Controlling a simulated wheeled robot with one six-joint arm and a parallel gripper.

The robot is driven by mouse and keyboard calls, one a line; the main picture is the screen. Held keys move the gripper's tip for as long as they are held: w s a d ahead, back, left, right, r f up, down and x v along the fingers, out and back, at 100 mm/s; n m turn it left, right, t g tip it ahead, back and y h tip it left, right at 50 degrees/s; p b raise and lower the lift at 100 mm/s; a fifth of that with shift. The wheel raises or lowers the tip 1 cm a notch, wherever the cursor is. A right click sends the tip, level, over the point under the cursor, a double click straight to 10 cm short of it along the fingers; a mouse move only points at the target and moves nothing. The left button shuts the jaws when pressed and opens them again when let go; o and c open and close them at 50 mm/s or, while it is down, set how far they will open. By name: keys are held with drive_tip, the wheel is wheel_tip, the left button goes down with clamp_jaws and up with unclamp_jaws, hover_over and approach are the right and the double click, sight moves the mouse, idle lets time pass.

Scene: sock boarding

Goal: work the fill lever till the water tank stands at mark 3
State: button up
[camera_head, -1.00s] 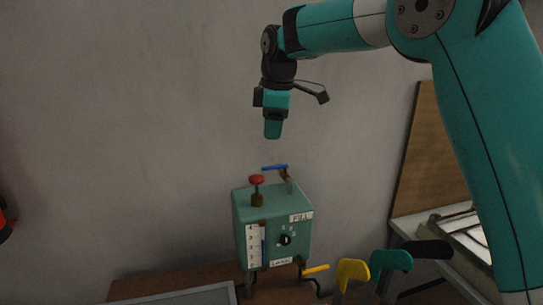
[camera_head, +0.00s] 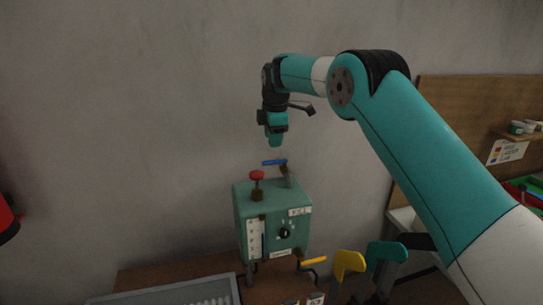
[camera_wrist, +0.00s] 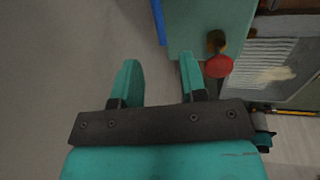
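The teal water tank (camera_head: 272,212) stands on a brown bench. The blue-handled fill lever (camera_head: 274,162) sits on its top, above a label reading FILL (camera_head: 300,211). The lever handle also shows in the wrist view (camera_wrist: 159,22). A white gauge (camera_head: 256,240) with a narrow blue column is on the tank's front; its level is too small to read surely. My gripper (camera_head: 276,145) points down just above the blue lever, apart from it. In the wrist view my gripper (camera_wrist: 159,62) has its fingers apart with nothing between them.
A red knob (camera_head: 257,175) stands on the tank top, left of the lever. A black dial (camera_head: 284,233) is on the front and a yellow lever (camera_head: 313,261) is low at the right. Yellow and teal shapes (camera_head: 349,262) stand in front right. A grey tray (camera_head: 200,294) lies front left.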

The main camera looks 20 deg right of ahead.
sight(272, 162)
drive_tip(key=f+p, duration=0.1)
drive_tip(key=f, duration=0.1)
drive_tip(key=w+f, duration=0.1)
drive_tip(key=f, duration=0.2)
drive_tip(key=f+p, duration=0.1)
drive_tip(key=f, duration=0.2)
drive_tip(key=shift+w+p, duration=0.3)
drive_tip(key=shift+c, duration=0.4)
clamp_jaws()
